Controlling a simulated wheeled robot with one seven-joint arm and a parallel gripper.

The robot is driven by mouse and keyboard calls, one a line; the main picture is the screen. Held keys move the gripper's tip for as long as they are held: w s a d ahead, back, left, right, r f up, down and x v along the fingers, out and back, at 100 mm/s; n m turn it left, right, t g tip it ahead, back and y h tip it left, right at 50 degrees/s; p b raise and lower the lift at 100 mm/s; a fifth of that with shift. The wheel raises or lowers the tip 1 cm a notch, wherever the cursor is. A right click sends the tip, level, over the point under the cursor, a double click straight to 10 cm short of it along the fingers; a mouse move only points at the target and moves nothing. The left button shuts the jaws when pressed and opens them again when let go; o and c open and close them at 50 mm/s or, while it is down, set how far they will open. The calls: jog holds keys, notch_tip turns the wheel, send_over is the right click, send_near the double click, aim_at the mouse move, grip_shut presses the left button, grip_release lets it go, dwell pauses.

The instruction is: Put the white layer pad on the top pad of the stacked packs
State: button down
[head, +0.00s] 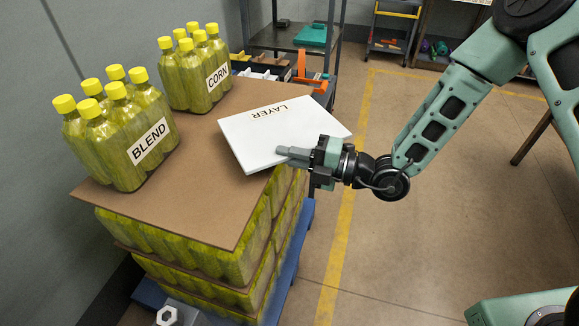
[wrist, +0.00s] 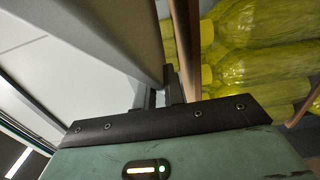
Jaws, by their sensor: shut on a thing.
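The white layer pad (head: 270,138), marked LAYER, is over the right edge of the brown top pad (head: 190,215) of the stacked packs (head: 200,262). My gripper (head: 295,153) is shut on the front right edge of the white pad. The pad looks roughly flat; whether it touches the brown pad I cannot tell. In the wrist view, the pad (wrist: 85,70) fills the left and the fingers (wrist: 160,92) meet its edge. Bottles of the stack (wrist: 260,60) are close on the right there.
A BLEND pack (head: 120,135) and a CORN pack (head: 195,70) of yellow-capped bottles stand on the brown pad, left and back. The front middle of that pad is bare. A shelf (head: 290,40) with bins is behind. A yellow floor line (head: 340,240) runs right of the stack.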

jog(key=shift+f, duration=1.65)
jog(key=shift+f, duration=0.1)
jog(key=c, duration=1.5)
grip_release()
